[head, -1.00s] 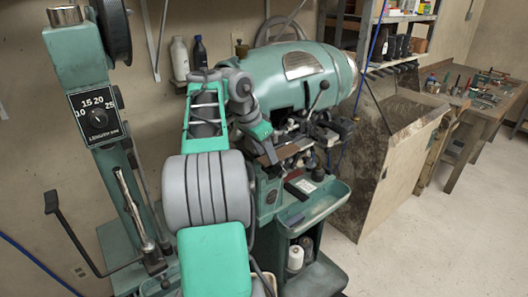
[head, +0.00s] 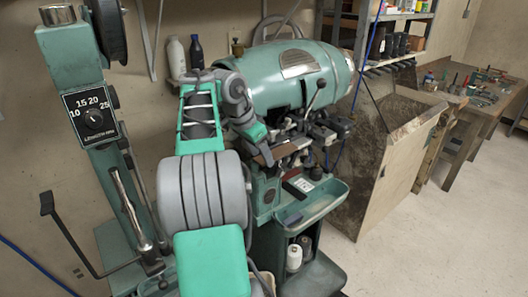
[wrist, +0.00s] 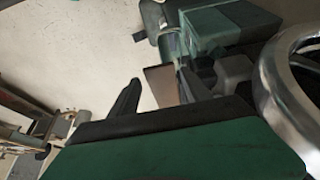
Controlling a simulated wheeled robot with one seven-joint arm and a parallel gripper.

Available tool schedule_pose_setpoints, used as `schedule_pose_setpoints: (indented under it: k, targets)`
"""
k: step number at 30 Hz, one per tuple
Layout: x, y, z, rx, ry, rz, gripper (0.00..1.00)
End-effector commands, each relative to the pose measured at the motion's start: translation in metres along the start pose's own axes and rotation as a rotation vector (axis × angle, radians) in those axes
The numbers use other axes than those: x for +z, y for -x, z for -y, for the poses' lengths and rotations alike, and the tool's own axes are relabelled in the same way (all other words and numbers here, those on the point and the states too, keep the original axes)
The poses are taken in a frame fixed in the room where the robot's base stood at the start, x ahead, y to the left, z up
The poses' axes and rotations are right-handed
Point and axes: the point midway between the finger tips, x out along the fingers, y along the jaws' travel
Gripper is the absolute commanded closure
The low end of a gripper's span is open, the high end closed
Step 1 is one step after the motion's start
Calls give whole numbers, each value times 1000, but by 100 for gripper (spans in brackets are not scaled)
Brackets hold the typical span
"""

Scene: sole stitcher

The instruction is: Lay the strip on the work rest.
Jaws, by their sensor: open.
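A brown strip (head: 264,154) shows at the front of the green stitching machine (head: 312,78), just below my gripper (head: 258,140). In the wrist view the brown strip (wrist: 162,86) shows in the gap between my two dark fingers. The fingers stand apart and my gripper (wrist: 160,78) is open. I cannot tell whether the strip touches a finger. The work rest is hard to pick out among the dark metal parts at the machine's front; the strip is close to those parts, but its contact with them is hidden.
A lever (head: 317,92) rises beside the machine's head. A green tray (head: 318,200) juts out below. A shiny metal ring (wrist: 290,80) is close at the wrist view's right.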

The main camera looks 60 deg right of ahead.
Motion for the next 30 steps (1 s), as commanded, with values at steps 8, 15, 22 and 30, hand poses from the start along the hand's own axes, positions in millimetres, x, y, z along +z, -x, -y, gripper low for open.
schedule_pose_setpoints:
  k: [8,15,22,30]
  targets:
    - [12,6,0,-2,-2,0,43]
    - [21,10,0,-2,-3,-1,43]
    - [23,12,-1,-2,-5,-1,43]
    - [23,12,-1,-3,-5,-1,24]
